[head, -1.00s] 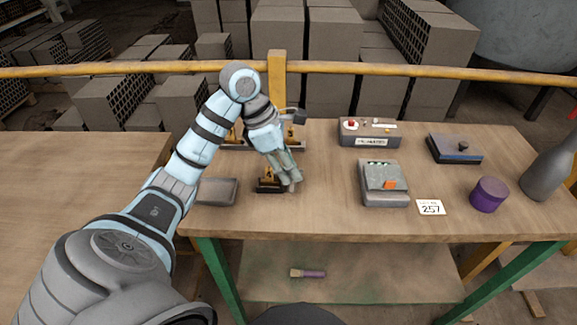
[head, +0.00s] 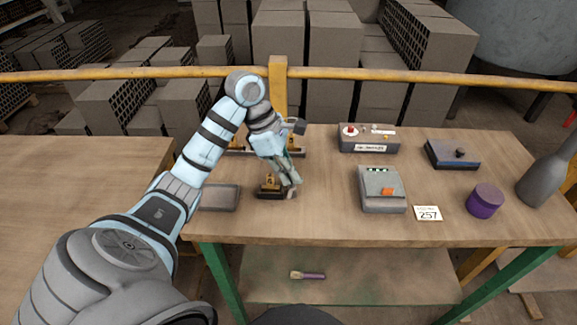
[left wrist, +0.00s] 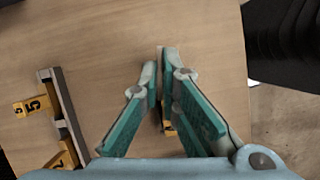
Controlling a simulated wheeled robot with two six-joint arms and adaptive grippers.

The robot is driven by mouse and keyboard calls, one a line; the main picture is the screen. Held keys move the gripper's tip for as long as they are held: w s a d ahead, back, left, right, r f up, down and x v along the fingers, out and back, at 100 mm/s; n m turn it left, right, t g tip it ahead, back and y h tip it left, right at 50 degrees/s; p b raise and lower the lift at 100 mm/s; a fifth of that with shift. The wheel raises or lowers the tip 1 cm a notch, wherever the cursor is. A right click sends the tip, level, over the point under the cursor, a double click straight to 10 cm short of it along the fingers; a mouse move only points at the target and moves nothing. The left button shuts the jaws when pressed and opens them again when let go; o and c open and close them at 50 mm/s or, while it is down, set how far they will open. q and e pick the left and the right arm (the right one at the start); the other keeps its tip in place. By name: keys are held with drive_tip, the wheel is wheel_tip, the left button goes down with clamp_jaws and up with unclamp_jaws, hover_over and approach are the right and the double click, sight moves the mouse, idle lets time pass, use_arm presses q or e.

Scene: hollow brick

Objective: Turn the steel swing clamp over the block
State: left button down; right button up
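My left gripper (head: 292,184) reaches down over the table beside a small dark fixture with a yellow part (head: 270,188), just right of its yellow part. In the left wrist view, the left gripper's fingers (left wrist: 158,68) converge, with their tips close together. A thin edge and a bit of yellow (left wrist: 168,127) show between the fingers. I cannot tell whether the fingers touch anything. The steel clamp arm and the block cannot be made out clearly; the gripper covers part of the fixture. My right gripper is not in view.
Behind the gripper stands a dark rack with yellow tags (left wrist: 36,105). A grey tray (head: 219,197) lies left of the fixture. To the right are a grey device (head: 382,203), a control box (head: 368,146), a purple pot (head: 485,200) and a grey bottle (head: 545,178). Bare table lies between fixture and device.

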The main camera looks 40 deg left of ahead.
use_arm(q)
drive_tip(key=m+g+p, duration=0.1)
drive_tip(key=m+p, duration=0.3)
drive_tip(key=p, duration=0.1)
drive_tip(key=m+g+p, duration=0.2)
drive_tip(key=m+p, duration=0.2)
drive_tip(key=p, duration=0.2)
drive_tip(key=shift+d+r, duration=0.1)
drive_tip(key=shift+r, duration=0.05)
drive_tip(key=shift+w+m+g+p, duration=0.15)
drive_tip(key=shift+m+g+p, duration=0.35)
drive_tip(key=shift+m, duration=0.4)
drive_tip(key=shift+f+m+g+p, duration=0.25)
drive_tip(key=shift+m+p, duration=0.2)
drive_tip(key=shift+m, duration=0.45)
drive_tip(key=shift+w+d+m+g+y, duration=0.1)
drive_tip(key=shift+m+g+y, duration=0.2)
drive_tip(key=shift+m, duration=0.7)
drive_tip(key=shift+m+g+y, duration=0.25)
drive_tip(key=shift+m+y, duration=0.05)
drive_tip(key=shift+m, duration=0.7)
drive_tip(key=shift+f, duration=0.1)
drive_tip(key=c, duration=1.8)
unclamp_jaws()
